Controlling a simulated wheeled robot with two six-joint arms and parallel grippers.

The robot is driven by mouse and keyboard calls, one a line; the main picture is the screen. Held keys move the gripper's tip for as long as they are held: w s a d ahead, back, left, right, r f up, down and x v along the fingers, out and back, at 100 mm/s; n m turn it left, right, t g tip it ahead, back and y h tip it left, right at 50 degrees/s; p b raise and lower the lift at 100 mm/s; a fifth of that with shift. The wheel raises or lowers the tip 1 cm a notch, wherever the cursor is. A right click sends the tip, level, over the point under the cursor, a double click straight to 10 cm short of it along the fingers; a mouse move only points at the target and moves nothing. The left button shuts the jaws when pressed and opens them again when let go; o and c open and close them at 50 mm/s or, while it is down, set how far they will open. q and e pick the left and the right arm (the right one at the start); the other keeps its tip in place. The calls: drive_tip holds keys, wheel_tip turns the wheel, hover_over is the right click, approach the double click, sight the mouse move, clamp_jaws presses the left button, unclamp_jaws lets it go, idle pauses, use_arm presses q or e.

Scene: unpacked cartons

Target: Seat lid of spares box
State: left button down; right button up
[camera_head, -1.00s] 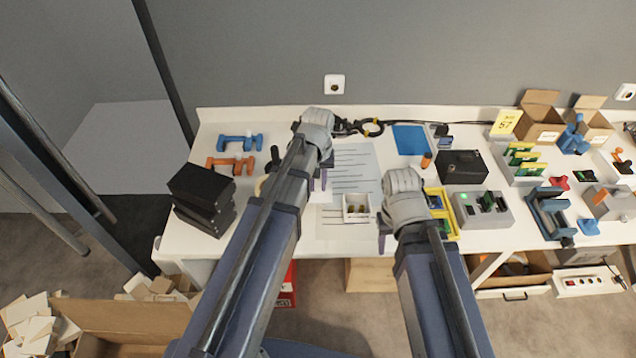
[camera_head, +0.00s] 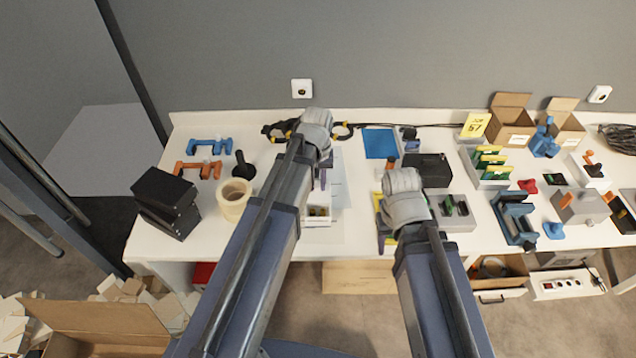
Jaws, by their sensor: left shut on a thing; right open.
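A small white open-topped box (camera_head: 319,222) with small dark and yellowish items in it stands on the table, just below my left gripper in the picture. My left arm covers its left part. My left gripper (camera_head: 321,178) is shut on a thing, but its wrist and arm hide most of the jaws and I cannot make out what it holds. I cannot pick out a lid for certain. My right gripper (camera_head: 384,236) is open, to the right of the white box, over the table beside a yellow-edged tray (camera_head: 377,202) mostly hidden by that arm.
A black case (camera_head: 428,170), a grey box with a green part (camera_head: 455,213) and a blue frame (camera_head: 514,219) stand to the right. A printed sheet (camera_head: 337,180) lies mid-table.

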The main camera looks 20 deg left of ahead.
sight(318, 191)
use_arm(q)
drive_tip(key=shift+d+f+b, duration=0.1)
drive_tip(key=shift+f+b, duration=0.55)
drive_tip(key=shift+f, duration=0.05)
drive_tip(key=shift+f+b, duration=1.55)
drive_tip(key=shift+f, duration=0.2)
drive_tip(key=shift+f+b, duration=0.85)
drive_tip(key=shift+b, duration=0.2)
drive_tip(key=shift+f, duration=0.15)
drive_tip(key=c, duration=0.7)
unclamp_jaws()
drive_tip(key=shift+o, duration=0.2)
wheel_tip(318, 191, up, 8)
drive_tip(key=p, duration=0.7)
drive_tip(key=shift+p, duration=0.35)
